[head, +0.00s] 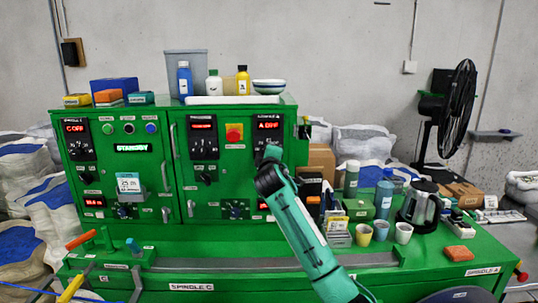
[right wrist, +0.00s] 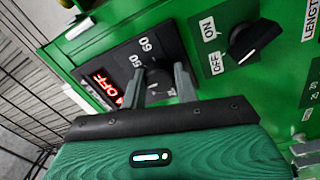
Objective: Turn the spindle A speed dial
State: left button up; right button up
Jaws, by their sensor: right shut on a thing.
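The spindle A speed panel (head: 266,136) is a black plate at the upper right of the green cabinet, with a red display (head: 268,124) that reads "A OFF". In the right wrist view the dark speed dial (right wrist: 155,88) sits on this panel beside the numbers 50 and 60. My right gripper (right wrist: 160,82) is shut on the dial, one grey finger on each side. In the head view my right gripper (head: 271,153) is in front of the lower part of the panel and hides the dial. My left gripper is not in view.
A black OFF/ON knob (right wrist: 256,40) is beside the panel in the right wrist view. A red button on yellow (head: 234,133) is left of the panel. Bottles, cups and a kettle (head: 419,207) crowd the bench right of my arm. The bench front is mostly clear.

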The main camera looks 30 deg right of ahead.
jog(key=o, duration=1)
jog(key=shift+c, duration=0.2)
jog(key=b+v, duration=0.4)
jog(key=v, duration=0.9)
jog(key=shift+s+a, duration=0.25)
jog(key=shift+s, duration=0.05)
jog(key=shift+f, duration=0.15)
